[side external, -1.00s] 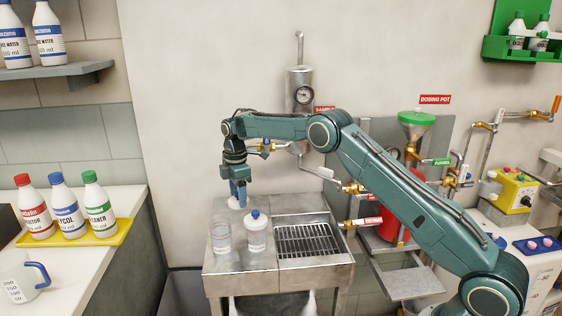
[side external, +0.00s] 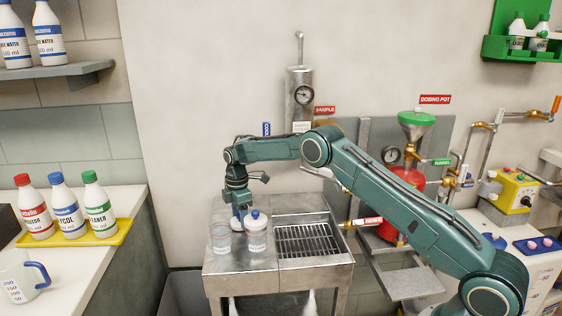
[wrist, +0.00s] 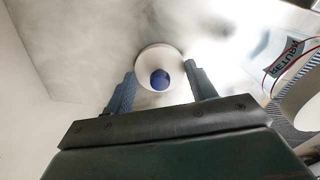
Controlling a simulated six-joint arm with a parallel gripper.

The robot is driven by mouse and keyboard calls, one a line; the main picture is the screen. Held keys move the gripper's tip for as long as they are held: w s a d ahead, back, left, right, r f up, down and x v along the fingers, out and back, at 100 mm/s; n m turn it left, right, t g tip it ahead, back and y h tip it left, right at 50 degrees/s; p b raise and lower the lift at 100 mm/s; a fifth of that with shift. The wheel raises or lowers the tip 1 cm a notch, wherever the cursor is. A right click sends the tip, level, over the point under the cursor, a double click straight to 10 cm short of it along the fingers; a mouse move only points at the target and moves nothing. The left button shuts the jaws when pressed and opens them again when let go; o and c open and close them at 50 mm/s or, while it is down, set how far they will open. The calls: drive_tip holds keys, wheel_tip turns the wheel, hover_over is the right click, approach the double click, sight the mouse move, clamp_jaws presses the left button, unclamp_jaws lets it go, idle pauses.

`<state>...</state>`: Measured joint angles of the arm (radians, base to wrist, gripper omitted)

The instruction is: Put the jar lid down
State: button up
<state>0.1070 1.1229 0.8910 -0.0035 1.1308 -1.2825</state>
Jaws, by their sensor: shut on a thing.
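My gripper (side external: 240,211) is low over the left part of the steel bench top, just behind the jars. In the wrist view my gripper (wrist: 161,88) has its two blue fingers on either side of the jar lid (wrist: 146,60), a round white disc with a blue knob. It is shut on the lid. In the side view the lid is mostly hidden by the fingers and jars, and I cannot tell whether it touches the steel. A clear open-looking jar (side external: 221,238) stands at the front left. A white-labelled jar (side external: 257,236) with a blue knob on top stands beside it.
The steel bench (side external: 236,262) has a drain grate (side external: 308,240) on its right. Both jars stand close in front of my gripper. A yellow tray (side external: 85,235) with bottles is on the left counter. A red vessel (side external: 403,190) with pipework stands to the right.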

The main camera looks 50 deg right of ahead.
drive_tip(key=shift+w+d+f, duration=0.1)
drive_tip(key=shift+w+f, duration=0.05)
drive_tip(key=shift+f, duration=0.15)
drive_tip(key=o, duration=1)
drive_tip(key=shift+c, duration=0.2)
drive_tip(key=shift+r, duration=3.95)
